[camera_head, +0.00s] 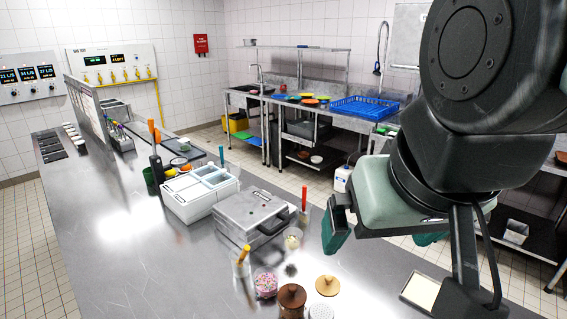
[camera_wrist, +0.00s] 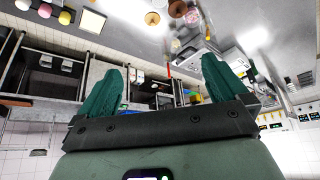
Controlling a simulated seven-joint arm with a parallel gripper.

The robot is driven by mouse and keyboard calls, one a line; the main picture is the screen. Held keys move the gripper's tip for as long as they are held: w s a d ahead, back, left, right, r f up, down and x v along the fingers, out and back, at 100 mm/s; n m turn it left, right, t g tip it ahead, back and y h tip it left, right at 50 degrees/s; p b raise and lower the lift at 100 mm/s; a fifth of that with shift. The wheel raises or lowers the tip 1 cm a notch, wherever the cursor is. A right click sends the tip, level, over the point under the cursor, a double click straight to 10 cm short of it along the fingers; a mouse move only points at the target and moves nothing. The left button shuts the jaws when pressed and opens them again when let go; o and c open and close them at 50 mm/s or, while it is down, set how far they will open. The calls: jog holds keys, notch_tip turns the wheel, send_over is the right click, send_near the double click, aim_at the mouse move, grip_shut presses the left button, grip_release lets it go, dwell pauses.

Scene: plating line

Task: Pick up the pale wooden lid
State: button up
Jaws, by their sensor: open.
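The pale wooden lid (camera_head: 327,286) is a small round disc with a knob. It lies on the steel counter (camera_head: 130,230) near its front right, beside a dark brown wooden jar (camera_head: 291,300). In the wrist view the lid (camera_wrist: 152,18) shows near the top edge, beyond my fingertips. My gripper (camera_head: 384,240) has green fingers spread wide apart, with nothing between them. It hangs up and to the right of the lid in the head view, clear of it. Both fingers also show in the wrist view (camera_wrist: 162,65).
A jar of pink sprinkles (camera_head: 265,284), a clear cup (camera_head: 292,238) and a shaker top (camera_head: 321,312) stand near the lid. A grey press (camera_head: 250,212) and white bin (camera_head: 190,200) are farther back. A pale tray (camera_head: 421,291) lies right.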

jog(key=w+m+g, duration=0.1)
jog(key=w+m, duration=0.1)
jog(key=w, duration=0.5)
jog(key=m+g, duration=0.5)
jog(key=m, duration=0.7)
send_over(329, 277)
notch_tip(329, 277, down, 38)
jog(key=shift+w+a+f, duration=0.1)
jog(key=shift+f, duration=2.9)
jog(key=shift+c, duration=0.2)
jog(key=c, duration=0.9)
